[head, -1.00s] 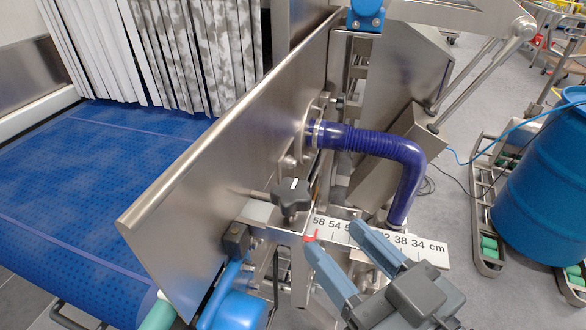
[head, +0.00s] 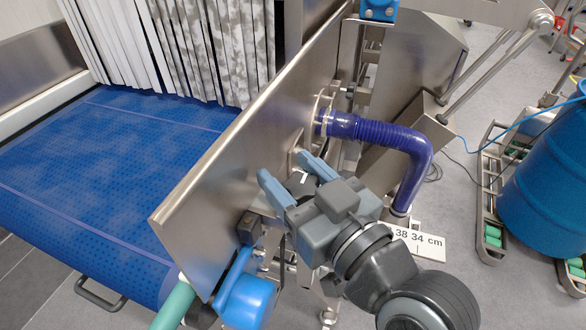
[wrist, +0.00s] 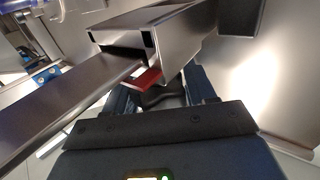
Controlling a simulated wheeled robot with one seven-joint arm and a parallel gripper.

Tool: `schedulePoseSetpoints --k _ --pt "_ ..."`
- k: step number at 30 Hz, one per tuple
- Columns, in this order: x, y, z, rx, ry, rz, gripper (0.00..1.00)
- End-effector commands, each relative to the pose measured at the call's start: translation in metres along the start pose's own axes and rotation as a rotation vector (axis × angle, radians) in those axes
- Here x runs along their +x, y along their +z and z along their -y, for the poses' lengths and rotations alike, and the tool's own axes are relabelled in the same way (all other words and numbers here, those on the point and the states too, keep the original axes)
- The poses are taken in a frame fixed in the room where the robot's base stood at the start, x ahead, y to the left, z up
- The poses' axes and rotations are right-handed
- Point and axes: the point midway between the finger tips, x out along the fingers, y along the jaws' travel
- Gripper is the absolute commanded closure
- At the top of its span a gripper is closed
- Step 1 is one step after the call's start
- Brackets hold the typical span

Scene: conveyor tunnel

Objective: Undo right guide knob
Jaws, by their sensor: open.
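The right guide knob (head: 300,182) is black and lobed with a white mark. It sits at the outer side of the steel guide plate (head: 235,170) and is partly hidden by my gripper in the head view. My gripper (head: 286,168) is open, with its two blue-grey fingers on either side of the knob. In the wrist view a dark part of the knob (wrist: 163,97) shows between the fingers, mostly hidden below a steel bar with a red pointer (wrist: 147,80). I cannot tell whether the fingers touch the knob.
A blue hose (head: 395,137) bends down just right of my gripper. A white cm scale (head: 418,241) lies below it, partly covered by my arm. The blue belt (head: 120,160) is left of the plate. A blue drum (head: 550,170) stands at the right.

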Motion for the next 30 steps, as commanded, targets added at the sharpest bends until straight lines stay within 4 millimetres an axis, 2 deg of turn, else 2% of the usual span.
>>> schedulePoseSetpoints --k 6,17,30 --pt "0.0002 0.0004 -0.0002 0.000 0.000 0.000 0.46" --pt "0.0000 0.0004 -0.0002 0.000 0.001 0.000 0.80" --pt "0.0002 0.0056 0.0005 -0.004 -0.094 -0.004 0.81"
